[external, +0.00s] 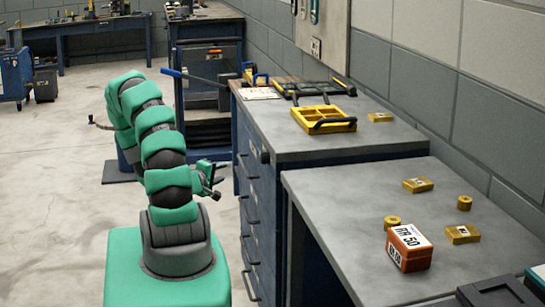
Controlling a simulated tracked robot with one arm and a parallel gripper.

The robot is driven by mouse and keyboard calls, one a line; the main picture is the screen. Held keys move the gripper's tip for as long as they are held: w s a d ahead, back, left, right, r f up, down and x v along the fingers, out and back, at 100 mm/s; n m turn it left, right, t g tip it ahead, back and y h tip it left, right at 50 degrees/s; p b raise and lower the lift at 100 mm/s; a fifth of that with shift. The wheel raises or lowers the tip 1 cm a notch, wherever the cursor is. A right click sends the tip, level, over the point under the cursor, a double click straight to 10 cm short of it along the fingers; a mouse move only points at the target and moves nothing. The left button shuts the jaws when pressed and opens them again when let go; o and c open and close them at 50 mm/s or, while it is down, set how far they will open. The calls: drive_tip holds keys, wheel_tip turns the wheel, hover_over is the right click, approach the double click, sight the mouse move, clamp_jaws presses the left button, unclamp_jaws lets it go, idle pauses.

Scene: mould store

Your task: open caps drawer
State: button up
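My gripper (214,186) is at the end of my green and black arm, left of the blue drawer cabinet (271,200). It looks close to the drawer fronts, but I cannot tell whether it touches one. Its fingers are small and dark, and I cannot tell whether they are open. Several drawers with dark bar handles are stacked in the cabinet; one handle (251,212) shows just right of my gripper. The drawers look shut. No label is readable, so I cannot tell which is the caps drawer.
A yellow tray (326,119) sits on the cabinet's grey top. The nearer grey bench (360,215) carries an orange box (408,248) and several small yellow blocks and rings. A blue-handled cart (208,95) stands behind the cabinet. Floor at left is clear.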

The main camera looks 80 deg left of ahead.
sight(242, 162)
drive_tip(key=b+x, duration=0.7)
drive_tip(key=x, duration=0.6)
drive_tip(key=shift+w+a, duration=0.25)
drive_tip(key=shift+w, duration=0.1)
clamp_jaws()
